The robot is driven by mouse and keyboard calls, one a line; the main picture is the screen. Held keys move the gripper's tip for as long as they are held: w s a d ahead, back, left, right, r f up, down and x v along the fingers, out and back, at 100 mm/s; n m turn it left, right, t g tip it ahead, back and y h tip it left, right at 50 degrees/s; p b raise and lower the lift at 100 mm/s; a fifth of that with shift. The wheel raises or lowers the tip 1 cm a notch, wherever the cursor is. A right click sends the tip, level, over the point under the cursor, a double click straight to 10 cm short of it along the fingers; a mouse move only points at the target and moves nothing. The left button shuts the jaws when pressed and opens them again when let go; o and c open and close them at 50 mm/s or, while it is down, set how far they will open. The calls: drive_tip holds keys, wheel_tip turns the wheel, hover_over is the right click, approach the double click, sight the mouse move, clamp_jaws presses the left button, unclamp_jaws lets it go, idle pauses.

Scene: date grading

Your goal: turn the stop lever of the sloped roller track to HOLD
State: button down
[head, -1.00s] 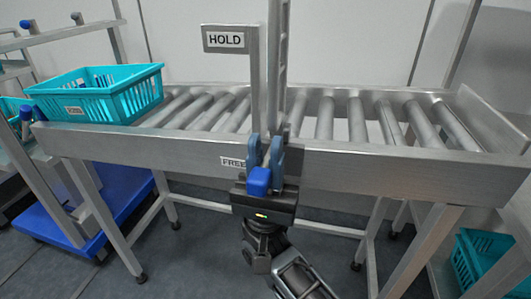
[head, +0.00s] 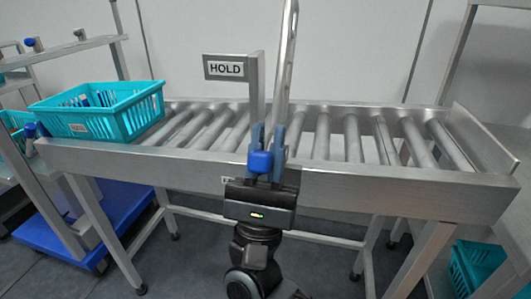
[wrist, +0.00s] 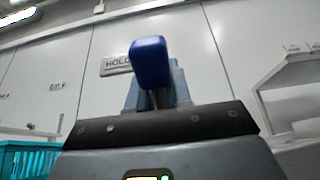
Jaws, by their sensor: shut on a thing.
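The stop lever's blue knob (head: 260,162) is between the fingers of my gripper (head: 267,140), which is shut on it at the front rail of the roller track (head: 390,184). The knob also fills the middle of the wrist view (wrist: 151,62). The lever's shaft is mostly hidden by the knob and gripper. The HOLD sign (head: 225,68) stands on a post above the track, up and left of the knob. In the wrist view the HOLD sign (wrist: 114,64) shows just left of the knob. The FREE label (head: 226,180) on the rail is almost covered by my gripper.
A teal crate (head: 125,118) with things in it sits on the left end of the rollers. The rollers right of the upright slotted bar (head: 284,70) are bare. A blue platform (head: 70,220) lies at lower left, and another teal crate (head: 478,268) at lower right.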

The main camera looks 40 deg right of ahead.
sight(278, 95)
drive_tip(key=w+d+r+g+y+p, duration=0.1)
drive_tip(key=p, duration=0.1)
drive_tip(key=w+d+r+g+y+p, duration=0.1)
drive_tip(key=r+y+p, duration=0.1)
drive_tip(key=p, duration=0.1)
drive_tip(key=w+d+r+g+y+p, duration=0.1)
drive_tip(key=d+g+y+p, duration=0.1)
drive_tip(key=p, duration=0.1)
drive_tip(key=shift+r, duration=0.3)
drive_tip(key=shift+w+d+r+y+p, duration=0.15)
drive_tip(key=shift+d+y+p, duration=0.25)
drive_tip(key=shift+p, duration=0.5)
drive_tip(key=w+d+g+y+p, duration=0.1)
drive_tip(key=p, duration=0.2)
drive_tip(key=shift+r+y, duration=0.1)
drive_tip(key=shift+y, duration=0.2)
drive_tip(key=w+d+g+y+p, duration=0.1)
drive_tip(key=p, duration=0.2)
drive_tip(key=shift+d+p, duration=0.2)
drive_tip(key=shift+p, duration=0.2)
drive_tip(key=d+f+g+y+p, duration=0.1)
drive_tip(key=p, duration=0.2)
drive_tip(key=shift+w+d+g+y, duration=0.1)
drive_tip(key=shift+w+g+y, duration=0.2)
drive_tip(key=shift+w+y, duration=0.1)
drive_tip(key=shift+f, duration=0.1)
drive_tip(key=c, duration=1.1)
unclamp_jaws()
drive_tip(key=shift+w, duration=0.1)
